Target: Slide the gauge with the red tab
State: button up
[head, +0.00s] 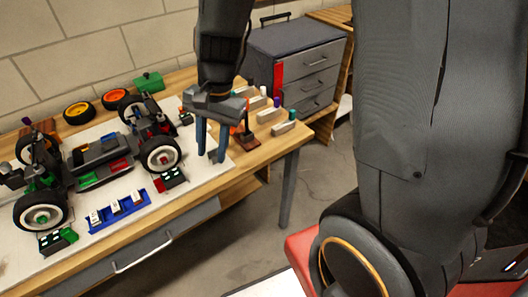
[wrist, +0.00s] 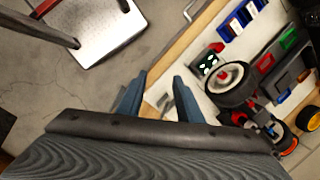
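A dark gauge with white dots (head: 174,178) and a red tab (head: 158,186) lies on the white mat in front of the car's near right wheel. In the wrist view the gauge (wrist: 207,63) and its red tab (wrist: 216,47) show beside the wheel, right of the fingers. My gripper (head: 211,157) points down over the mat's right end, to the right of the gauge and apart from it. Its blue fingers (wrist: 158,78) are spread with nothing between them. The fingertips' height above the table is hard to tell.
The racecar (head: 100,155) stands behind the gauge. A blue tray (head: 118,212) with white pieces lies to the left, then a similar gauge with a green tab (head: 69,236). Grey blocks with coloured posts (head: 284,127) stand at the table's right end. A grey drawer cabinet (head: 295,62) stands behind.

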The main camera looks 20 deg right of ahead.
jog(key=s+d+n+h+b, duration=0.2)
jog(key=s+d+n, duration=0.4)
jog(key=d, duration=0.5)
jog(key=shift+n+t, duration=0.3)
jog(key=shift+n, duration=0.5)
jog(key=shift+d, duration=0.1)
